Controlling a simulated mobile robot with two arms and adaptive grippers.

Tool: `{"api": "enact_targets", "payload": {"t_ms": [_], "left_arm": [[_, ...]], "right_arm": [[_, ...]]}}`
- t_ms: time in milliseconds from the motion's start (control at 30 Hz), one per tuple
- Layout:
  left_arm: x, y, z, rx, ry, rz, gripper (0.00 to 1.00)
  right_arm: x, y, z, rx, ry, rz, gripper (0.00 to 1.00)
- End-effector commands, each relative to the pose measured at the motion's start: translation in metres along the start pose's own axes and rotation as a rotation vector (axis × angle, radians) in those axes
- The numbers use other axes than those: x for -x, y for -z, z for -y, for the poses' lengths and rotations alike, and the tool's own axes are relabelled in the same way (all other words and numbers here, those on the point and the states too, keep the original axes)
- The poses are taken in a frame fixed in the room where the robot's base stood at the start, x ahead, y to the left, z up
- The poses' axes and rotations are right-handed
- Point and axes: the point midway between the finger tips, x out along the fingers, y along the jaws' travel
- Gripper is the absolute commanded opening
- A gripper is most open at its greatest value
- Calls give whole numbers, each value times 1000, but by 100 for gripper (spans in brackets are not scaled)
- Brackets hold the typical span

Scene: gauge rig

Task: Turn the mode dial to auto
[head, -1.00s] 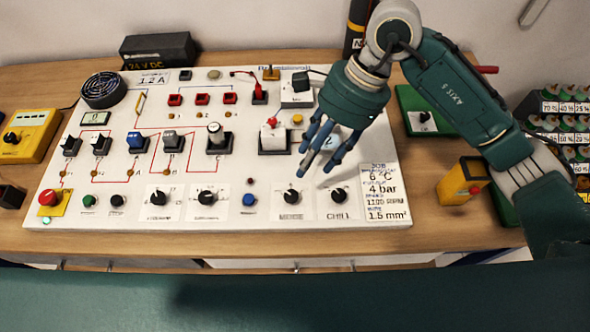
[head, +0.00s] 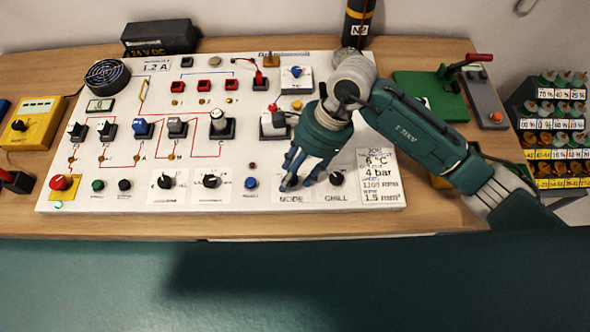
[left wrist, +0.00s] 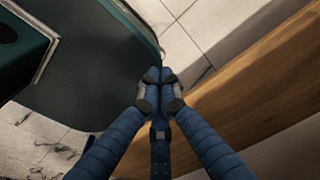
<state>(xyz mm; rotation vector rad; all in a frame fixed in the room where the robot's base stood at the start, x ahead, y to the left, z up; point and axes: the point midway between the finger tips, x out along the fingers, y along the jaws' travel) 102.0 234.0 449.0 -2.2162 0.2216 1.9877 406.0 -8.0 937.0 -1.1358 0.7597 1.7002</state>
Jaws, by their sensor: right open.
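The mode dial (head: 290,184) is a dark knob on a white plate marked MODE, in the front row of the white panel (head: 100,205) in the head view. My right gripper (head: 290,176) is open, its blue fingers pointing down over the dial, close to it or around it. Contact cannot be told. The fingers cover much of the dial and hide its pointer; its position marks cannot be read. My left gripper (left wrist: 159,78) shows only in the left wrist view, away from the panel, with fingertips together and nothing visible between them.
The chill dial (head: 336,178) is close to the right of the mode dial, and a blue button (head: 251,183) is to its left. Switches and sockets fill the panel behind. A green block with a red lever (head: 480,58) and a bottle rack (head: 555,125) stand at right.

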Motion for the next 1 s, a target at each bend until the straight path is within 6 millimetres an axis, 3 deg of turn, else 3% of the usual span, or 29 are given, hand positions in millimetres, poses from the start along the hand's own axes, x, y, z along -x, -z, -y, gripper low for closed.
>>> {"api": "enact_targets", "payload": {"t_ms": [33,233,667,1000], "left_arm": [[0,-4,0,0,-1,6,0],[0,-14,-2,0,-2,21,0],[-9,-16,-2,0,-2,21,0],[-37,-16,-2,1,-1,17,0]], "right_arm": [[0,0,0,0,0,0,41],[0,0,0,0,0,0,1],[-1,1,-1,-61,28,-1,0],[-3,1,-3,-296,129,0,0]]}}
